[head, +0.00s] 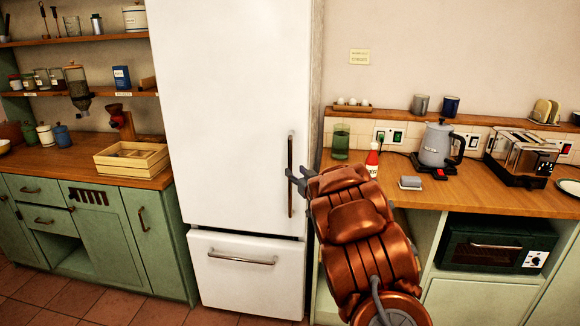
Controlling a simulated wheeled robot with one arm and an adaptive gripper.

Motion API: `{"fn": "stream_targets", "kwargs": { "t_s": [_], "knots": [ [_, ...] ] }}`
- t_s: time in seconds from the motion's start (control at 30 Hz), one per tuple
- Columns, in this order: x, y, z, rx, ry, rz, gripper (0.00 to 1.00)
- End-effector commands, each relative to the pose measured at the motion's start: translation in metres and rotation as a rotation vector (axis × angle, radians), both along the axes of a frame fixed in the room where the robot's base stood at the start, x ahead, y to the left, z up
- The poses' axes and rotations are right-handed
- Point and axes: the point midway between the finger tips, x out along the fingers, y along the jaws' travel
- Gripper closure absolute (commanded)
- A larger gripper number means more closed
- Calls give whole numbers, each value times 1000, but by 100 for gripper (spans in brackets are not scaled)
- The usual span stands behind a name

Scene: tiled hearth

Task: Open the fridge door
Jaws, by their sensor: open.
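The white fridge (232,90) stands in the middle of the head view, with its tall upper door shut. A dark vertical handle (290,160) runs along the right side of that door. A lower drawer (245,283) with a horizontal metal handle (243,258) is also shut. My gripper (292,180) is at the lower part of the vertical handle, with its jaws open. I cannot tell whether the fingers touch the handle or stand just in front of it. My copper-coloured arm comes in from the lower right and hides part of the counter.
Right of the fridge, a wooden counter (500,197) bears a kettle (437,146), a toaster (520,158), a red bottle (372,160) and a glass (340,142). Left, green cabinets (100,225) carry a wooden crate (131,160). Tiled floor (165,312) shows at the lower left.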

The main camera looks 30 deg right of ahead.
Motion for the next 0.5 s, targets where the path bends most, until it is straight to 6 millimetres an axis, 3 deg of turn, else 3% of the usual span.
{"fn": "stream_targets", "kwargs": {
  "t_s": [0.5],
  "knots": [
    [50, -7, 2, -1, -2, -1, 57]
  ]
}}
